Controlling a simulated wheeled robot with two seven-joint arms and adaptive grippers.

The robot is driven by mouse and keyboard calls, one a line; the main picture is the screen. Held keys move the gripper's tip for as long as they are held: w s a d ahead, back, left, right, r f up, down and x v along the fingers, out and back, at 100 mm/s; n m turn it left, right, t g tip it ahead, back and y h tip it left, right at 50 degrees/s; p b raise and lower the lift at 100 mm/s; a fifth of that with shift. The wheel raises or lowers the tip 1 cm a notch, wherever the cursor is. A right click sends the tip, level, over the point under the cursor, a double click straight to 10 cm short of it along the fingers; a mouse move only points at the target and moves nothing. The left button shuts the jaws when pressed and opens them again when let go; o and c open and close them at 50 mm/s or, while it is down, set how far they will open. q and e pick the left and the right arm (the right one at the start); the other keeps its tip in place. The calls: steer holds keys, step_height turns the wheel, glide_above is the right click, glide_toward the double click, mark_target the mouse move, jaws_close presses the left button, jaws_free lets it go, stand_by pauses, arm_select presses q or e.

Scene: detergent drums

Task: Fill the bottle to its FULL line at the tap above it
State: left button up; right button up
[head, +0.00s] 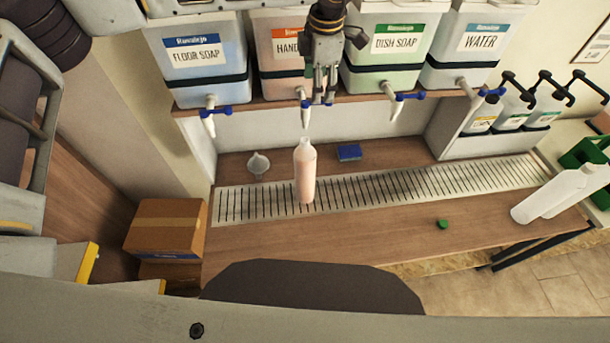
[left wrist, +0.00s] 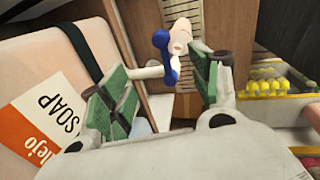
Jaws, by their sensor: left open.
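The bottle (head: 305,172) stands upright on the drip grate, directly below the hand soap tap (head: 305,115). It looks pink up to near its shoulder; I cannot make out the FULL line or any stream. The bottle's top (left wrist: 180,35) also shows in the left wrist view. My left gripper (head: 321,98) reaches down in front of the hand soap drum (head: 278,50), beside its tap. In the left wrist view my left gripper (left wrist: 160,78) is open, with the tap's blue lever (left wrist: 164,55) between its green-padded fingers. My right gripper is not in view.
Drums of floor soap (head: 203,60), dish soap (head: 396,45) and water (head: 475,42) line the shelf. A funnel (head: 258,163) and blue sponge (head: 348,152) lie behind the grate (head: 400,187). A green cap (head: 442,224) lies in front; white bottles (head: 550,195) lie at right. A carton (head: 167,228) stands left.

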arm_select(q)
steer(key=shift+r, duration=0.4)
step_height(320, 180, up, 12)
steer(key=s, duration=0.2)
steer(key=shift+s+d, duration=0.15)
steer(key=shift+d, duration=0.15)
stand_by(0.6)
steer(key=shift+f, duration=0.15)
stand_by(0.4)
